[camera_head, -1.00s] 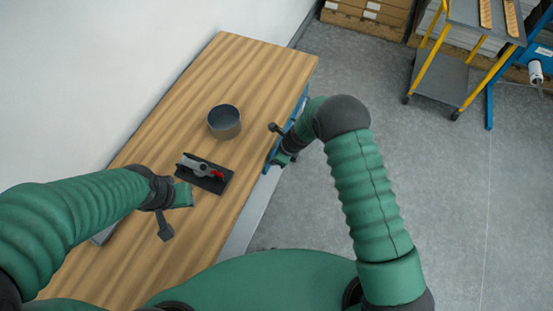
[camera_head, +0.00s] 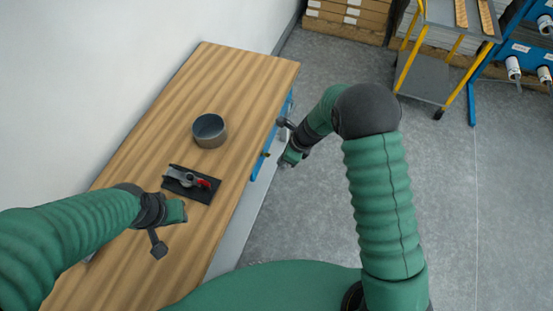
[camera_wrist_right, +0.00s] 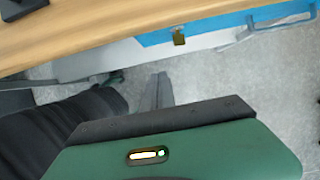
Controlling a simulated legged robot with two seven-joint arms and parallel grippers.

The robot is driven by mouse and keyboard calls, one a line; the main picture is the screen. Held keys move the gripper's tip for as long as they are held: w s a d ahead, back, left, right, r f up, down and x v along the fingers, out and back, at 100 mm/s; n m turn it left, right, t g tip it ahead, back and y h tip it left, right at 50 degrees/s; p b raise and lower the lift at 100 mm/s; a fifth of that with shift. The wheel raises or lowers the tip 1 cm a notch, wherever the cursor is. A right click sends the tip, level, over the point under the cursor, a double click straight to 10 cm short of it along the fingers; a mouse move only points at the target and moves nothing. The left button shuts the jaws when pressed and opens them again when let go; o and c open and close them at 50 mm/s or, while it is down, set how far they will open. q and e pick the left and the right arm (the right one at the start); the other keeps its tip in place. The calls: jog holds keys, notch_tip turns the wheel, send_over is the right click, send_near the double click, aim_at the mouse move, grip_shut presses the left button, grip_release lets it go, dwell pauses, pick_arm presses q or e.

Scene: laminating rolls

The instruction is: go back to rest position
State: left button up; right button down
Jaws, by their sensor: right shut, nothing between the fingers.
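My right gripper (camera_head: 288,160) hangs beside the table's right edge, over the floor and clear of the tabletop. In the right wrist view its thin grey fingers (camera_wrist_right: 160,92) are together with nothing between them. My left gripper (camera_head: 172,228) is above the near part of the wooden table (camera_head: 228,70); its fingers are too unclear to judge.
A grey round pot (camera_head: 210,131) and a black plate (camera_head: 191,184) bearing a grey tool with a red part stand on the table. A blue drawer front (camera_wrist_right: 185,32) is on the table's side. A trolley (camera_head: 425,78) stands back right; floor between is free.

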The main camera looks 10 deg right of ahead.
jog(key=s+d+r+n+h, duration=0.2)
jog(key=s+r+n, duration=0.4)
jog(key=s+n, duration=0.3)
jog(key=s+d+r+n+h, duration=0.1)
jog(key=s+d+r+n, duration=0.4)
jog(key=s+n, duration=0.5)
notch_tip(320, 180, up, 3)
jog(key=n, duration=0.5)
jog(key=shift+s+f+h, duration=0.15)
jog(key=shift+f+h, duration=0.05)
jog(key=shift+h, duration=0.2)
jog(key=shift+s+d, duration=0.15)
jog(key=shift+s, duration=0.05)
jog(key=shift+w, duration=0.1)
